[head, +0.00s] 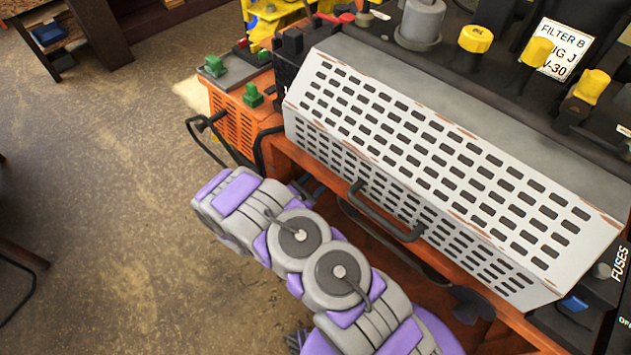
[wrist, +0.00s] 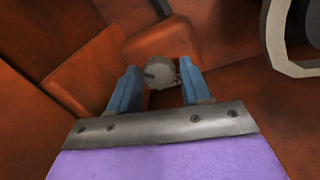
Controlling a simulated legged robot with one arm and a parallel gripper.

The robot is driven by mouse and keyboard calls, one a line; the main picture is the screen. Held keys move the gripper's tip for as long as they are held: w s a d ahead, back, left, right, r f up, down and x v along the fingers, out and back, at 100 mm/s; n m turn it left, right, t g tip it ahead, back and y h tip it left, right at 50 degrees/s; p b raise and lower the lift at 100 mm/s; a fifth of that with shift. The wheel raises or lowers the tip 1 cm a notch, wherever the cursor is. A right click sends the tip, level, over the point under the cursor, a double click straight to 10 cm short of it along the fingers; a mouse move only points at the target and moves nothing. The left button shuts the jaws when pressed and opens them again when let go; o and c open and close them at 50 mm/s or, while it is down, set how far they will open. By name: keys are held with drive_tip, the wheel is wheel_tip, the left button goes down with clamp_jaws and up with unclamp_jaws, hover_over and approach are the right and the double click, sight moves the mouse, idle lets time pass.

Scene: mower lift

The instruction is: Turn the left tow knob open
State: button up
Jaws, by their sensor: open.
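A round grey knob (wrist: 160,75), which looks like the left tow knob, sits in a rusty orange recess in the wrist view. A slot or ridge shows faintly on its face. My gripper (wrist: 157,67) is open, with one blue finger on each side of the knob. I cannot tell whether the fingers touch it. In the head view my purple and grey arm reaches toward the front of the orange mower (head: 290,150). The knob and fingertips cannot be made out there.
A white perforated cover (head: 430,165) and a black handle (head: 385,212) are above and right of my arm. A pale curved part (wrist: 275,45) is at the wrist view's upper right. Orange walls surround the knob. Open floor (head: 110,190) lies left of the mower.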

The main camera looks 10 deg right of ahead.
drive_tip(key=shift+a, duration=0.2)
drive_tip(key=shift+c, duration=0.2)
drive_tip(key=shift+c, duration=0.7)
drive_tip(key=c, duration=0.6)
drive_tip(key=shift+r+n+p, duration=0.1)
drive_tip(key=shift+n+p, duration=0.2)
drive_tip(key=shift+n, duration=0.1)
drive_tip(key=n+p, duration=0.1)
drive_tip(key=n, duration=0.1)
drive_tip(key=shift+n, duration=0.3)
drive_tip(key=n, duration=0.4)
drive_tip(key=shift+w+a+r+n+g+p, duration=0.1)
drive_tip(key=shift+w+n+g+p, duration=0.05)
drive_tip(key=shift+n+g+p, duration=0.2)
